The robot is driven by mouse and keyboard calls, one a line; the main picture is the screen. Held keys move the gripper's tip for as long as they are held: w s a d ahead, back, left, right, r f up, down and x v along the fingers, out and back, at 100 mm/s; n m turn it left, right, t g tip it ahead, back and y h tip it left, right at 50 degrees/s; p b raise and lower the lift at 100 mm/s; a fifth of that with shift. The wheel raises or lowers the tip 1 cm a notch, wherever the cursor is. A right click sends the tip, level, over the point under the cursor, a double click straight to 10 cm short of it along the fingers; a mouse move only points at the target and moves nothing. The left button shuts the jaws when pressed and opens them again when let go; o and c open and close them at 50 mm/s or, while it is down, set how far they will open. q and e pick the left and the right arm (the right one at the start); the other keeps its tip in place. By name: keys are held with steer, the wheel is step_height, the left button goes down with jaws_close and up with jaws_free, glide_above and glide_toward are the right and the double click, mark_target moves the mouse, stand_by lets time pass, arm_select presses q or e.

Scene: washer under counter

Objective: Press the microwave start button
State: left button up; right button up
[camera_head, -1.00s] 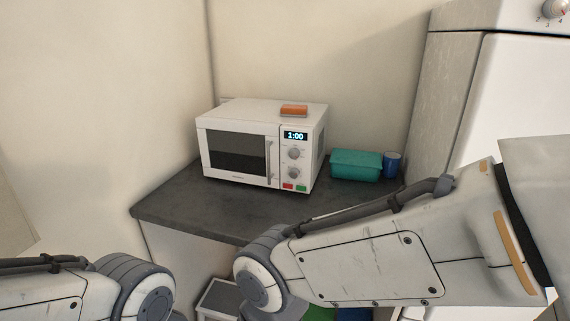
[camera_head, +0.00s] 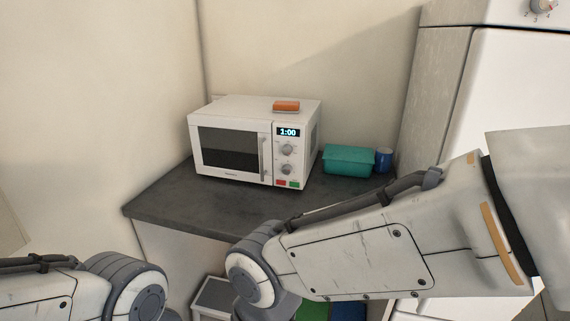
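The white microwave (camera_head: 255,109) stands on the dark counter with its door shut. Its display (camera_head: 288,132) reads 1:00. Below the display are two round knobs, then a red button (camera_head: 281,183) and a green button (camera_head: 294,184) side by side at the bottom of the panel. No marking on either button is readable. My two arms come in from the lower left and the right, below and in front of the counter. Both grippers are out of the picture. Neither visible arm part touches the microwave.
An orange block (camera_head: 286,106) lies on top of the microwave. A teal container (camera_head: 348,160) and a blue can (camera_head: 383,160) stand to its right. The dark counter (camera_head: 200,205) is bare in front. A tall white appliance (camera_head: 475,90) stands at the right.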

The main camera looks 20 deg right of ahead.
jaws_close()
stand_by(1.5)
